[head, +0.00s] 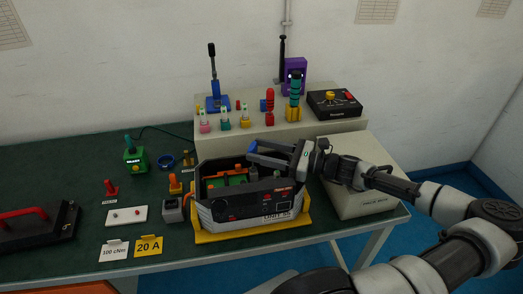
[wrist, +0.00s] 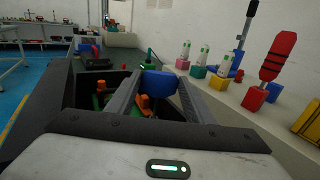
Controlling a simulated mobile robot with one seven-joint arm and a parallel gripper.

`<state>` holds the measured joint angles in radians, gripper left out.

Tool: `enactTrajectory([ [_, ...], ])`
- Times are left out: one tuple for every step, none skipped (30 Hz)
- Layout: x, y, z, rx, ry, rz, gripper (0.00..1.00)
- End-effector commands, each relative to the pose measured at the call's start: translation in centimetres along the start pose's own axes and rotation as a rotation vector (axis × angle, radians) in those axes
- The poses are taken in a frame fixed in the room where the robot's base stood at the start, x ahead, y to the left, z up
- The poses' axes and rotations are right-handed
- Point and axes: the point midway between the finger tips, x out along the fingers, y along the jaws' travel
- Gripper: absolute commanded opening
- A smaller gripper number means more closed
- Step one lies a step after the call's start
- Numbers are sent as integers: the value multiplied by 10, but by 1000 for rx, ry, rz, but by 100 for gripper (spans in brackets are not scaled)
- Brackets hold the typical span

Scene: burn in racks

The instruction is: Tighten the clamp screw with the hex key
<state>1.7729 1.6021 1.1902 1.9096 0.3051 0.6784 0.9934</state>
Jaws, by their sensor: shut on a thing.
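My gripper (head: 251,152) reaches in from the right over the open dark case (head: 246,208) marked UNIT. In the wrist view its fingers (wrist: 160,88) are shut on a blue handle (wrist: 162,84), apparently the hex key's. Its shaft cannot be made out. The blue handle also shows at the fingertips in the head view (head: 252,144). Inside the case are a green board (head: 236,181) and orange parts (head: 253,173); an orange part (wrist: 145,103) sits below the handle in the wrist view. The clamp screw cannot be made out, nor whether the key touches it.
The case stands on a yellow base (head: 262,232) on the green table. A raised beige shelf (head: 255,131) behind holds several coloured tools and a black control box (head: 334,103). A grey box (head: 171,209), a white plate (head: 126,215) and a green device (head: 136,160) stand left.

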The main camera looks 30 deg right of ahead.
Motion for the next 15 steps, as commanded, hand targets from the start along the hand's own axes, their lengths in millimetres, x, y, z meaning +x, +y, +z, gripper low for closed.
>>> enactTrajectory([
  [0,0,-1,1,2,0,12],
  [0,0,-1,1,2,0,12],
  [0,0,-1,1,2,0,12],
  [0,0,0,2,2,0,12],
  [0,0,0,2,2,0,12],
  [0,0,1,2,3,0,12],
  [0,0,1,2,3,0,12],
  [0,0,2,2,3,0,12],
  [0,0,3,2,3,0,12],
  [0,0,4,2,3,0,12],
  [0,0,5,3,3,0,12],
  [0,0,6,3,3,0,12],
  [0,0,6,3,3,0,12],
  [0,0,7,3,2,0,12],
  [0,0,8,2,2,0,12],
])
